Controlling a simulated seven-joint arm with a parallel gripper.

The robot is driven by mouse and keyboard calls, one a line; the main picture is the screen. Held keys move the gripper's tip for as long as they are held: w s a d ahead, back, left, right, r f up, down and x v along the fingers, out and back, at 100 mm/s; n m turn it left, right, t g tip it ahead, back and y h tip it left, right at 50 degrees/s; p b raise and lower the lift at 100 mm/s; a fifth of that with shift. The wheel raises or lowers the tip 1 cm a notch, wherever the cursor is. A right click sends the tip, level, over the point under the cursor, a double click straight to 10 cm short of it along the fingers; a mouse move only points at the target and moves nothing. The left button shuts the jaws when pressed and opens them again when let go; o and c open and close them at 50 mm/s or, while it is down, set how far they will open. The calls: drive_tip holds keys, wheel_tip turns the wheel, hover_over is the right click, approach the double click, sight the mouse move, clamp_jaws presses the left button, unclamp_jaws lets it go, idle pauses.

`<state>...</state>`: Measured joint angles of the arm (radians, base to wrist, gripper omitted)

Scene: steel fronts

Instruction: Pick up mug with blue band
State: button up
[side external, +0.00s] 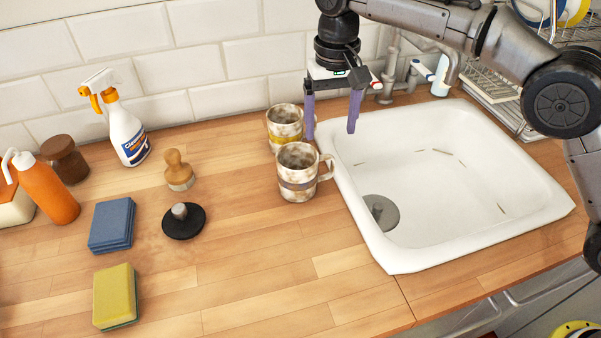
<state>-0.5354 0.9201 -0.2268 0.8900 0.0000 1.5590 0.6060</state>
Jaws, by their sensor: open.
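The mug with a blue band (297,172) stands upright on the wooden counter, just left of the sink. Its body is mottled white and brown, its band looks grey-blue, and its handle points right. A similar mug with a yellow band (284,125) stands close behind it, partly hidden by it. My gripper (331,133) points down with its two purple fingers apart and nothing between them. It is above and behind the blue-banded mug, to the right of the yellow-banded mug, near the sink's back left corner. Whether a finger touches the yellow-banded mug is unclear.
A white sink (440,170) with a faucet lies to the right, a dish rack behind it. A wooden brush (179,172), black round stopper (184,220), blue sponges (112,225), yellow sponge (115,296) and spray bottle (124,130) stand left. The counter in front of the mugs is clear.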

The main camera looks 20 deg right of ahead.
hover_over(325, 176)
drive_tip(key=f, duration=0.6)
drive_tip(key=shift+w+d, duration=0.1)
drive_tip(key=shift+d, duration=0.2)
drive_tip(key=shift+a+f, duration=0.15)
drive_tip(key=shift+f, duration=1.2)
drive_tip(key=shift+a+f, duration=0.15)
drive_tip(key=shift+f, duration=1.2)
clamp_jaws()
drive_tip(key=shift+r, duration=0.1)
